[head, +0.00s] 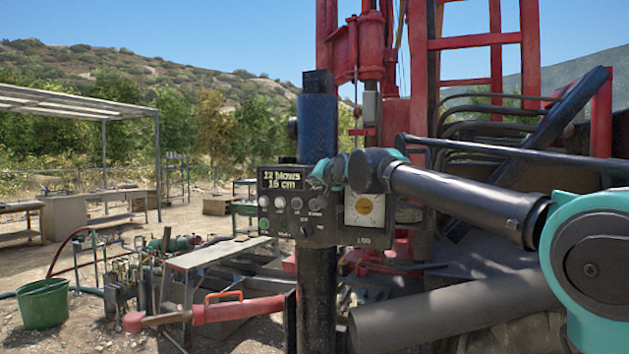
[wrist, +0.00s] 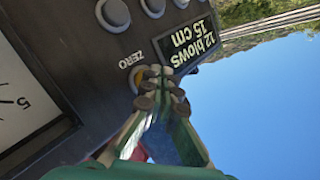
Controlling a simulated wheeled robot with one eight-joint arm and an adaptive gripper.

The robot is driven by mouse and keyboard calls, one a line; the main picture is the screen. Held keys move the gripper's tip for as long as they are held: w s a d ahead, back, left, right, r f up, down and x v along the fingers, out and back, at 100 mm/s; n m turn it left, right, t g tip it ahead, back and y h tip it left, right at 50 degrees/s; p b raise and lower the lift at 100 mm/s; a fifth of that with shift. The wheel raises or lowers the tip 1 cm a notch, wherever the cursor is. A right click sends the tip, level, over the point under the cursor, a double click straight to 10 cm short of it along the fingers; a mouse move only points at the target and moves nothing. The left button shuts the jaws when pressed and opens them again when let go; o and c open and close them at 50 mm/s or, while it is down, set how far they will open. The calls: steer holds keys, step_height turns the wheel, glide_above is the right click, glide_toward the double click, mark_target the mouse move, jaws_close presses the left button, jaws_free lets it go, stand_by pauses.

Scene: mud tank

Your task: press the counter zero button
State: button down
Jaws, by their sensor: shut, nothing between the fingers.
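The dark control box (head: 290,232) faces me on a post, with a lit display (head: 282,180) reading "12 blows 15 cm". In the wrist view the box is turned nearly upside down, and the display (wrist: 188,43) shows at upper right. The zero button (wrist: 135,77), labelled ZERO, has a yellow-orange rim and is partly covered by my fingertips. My gripper (wrist: 161,90) is shut and empty, its tips right at the button; I cannot tell whether they touch it.
Several other buttons (head: 279,202) line the box below the display. A dial (head: 364,210) is at its right, under my arm. Red rig framework (head: 475,40) and black hoses (head: 490,105) stand behind and to the right.

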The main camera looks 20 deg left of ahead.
steer(key=shift+w, duration=0.55)
stand_by(0.6)
steer(key=shift+s, duration=1)
steer(key=s, duration=0.5)
steer(key=shift+a, duration=0.25)
stand_by(0.8)
